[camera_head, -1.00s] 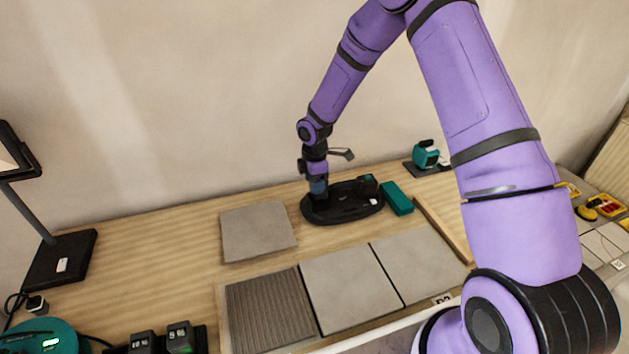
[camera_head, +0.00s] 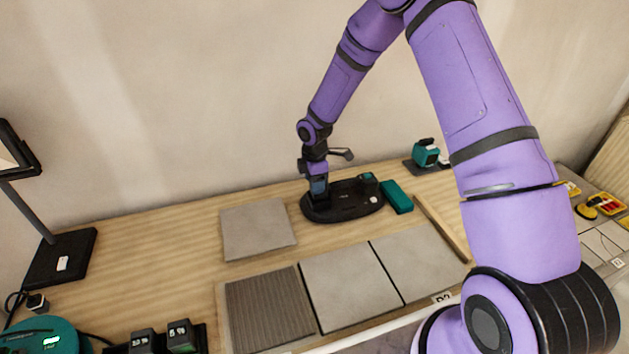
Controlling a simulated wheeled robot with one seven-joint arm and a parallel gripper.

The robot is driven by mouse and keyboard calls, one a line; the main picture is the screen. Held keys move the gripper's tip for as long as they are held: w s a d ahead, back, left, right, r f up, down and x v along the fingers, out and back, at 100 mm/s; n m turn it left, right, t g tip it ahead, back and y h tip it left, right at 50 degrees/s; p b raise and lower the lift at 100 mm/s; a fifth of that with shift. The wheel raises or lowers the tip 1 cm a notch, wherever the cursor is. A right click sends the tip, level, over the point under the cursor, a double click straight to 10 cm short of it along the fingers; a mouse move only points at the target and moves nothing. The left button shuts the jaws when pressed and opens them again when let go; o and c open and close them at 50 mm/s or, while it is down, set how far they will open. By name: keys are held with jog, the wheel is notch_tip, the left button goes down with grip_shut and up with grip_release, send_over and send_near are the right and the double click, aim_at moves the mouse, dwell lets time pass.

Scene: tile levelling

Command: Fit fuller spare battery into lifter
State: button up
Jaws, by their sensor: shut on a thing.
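My gripper (camera_head: 318,190) is at the left end of the black oval lifter (camera_head: 345,207) on the bench. It points down and is shut on a small dark block with a bluish face, possibly a battery. The block's lower end is close to the lifter; I cannot tell whether it is seated in it. Two dark batteries with small lit readouts stand side by side at the lower left edge, a left one (camera_head: 142,342) and a right one (camera_head: 180,336). Their numbers are too small to read surely.
A teal block (camera_head: 397,197) lies right of the lifter. A teal tool (camera_head: 425,153) stands on a dark pad behind. A loose grey tile (camera_head: 257,229) lies left of the lifter, with laid tiles (camera_head: 350,287) in front. A lamp base (camera_head: 62,258) and teal round device (camera_head: 45,336) are at left.

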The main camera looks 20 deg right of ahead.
jog(key=shift+f, duration=1.8)
dwell(2.3)
jog(key=o, duration=1)
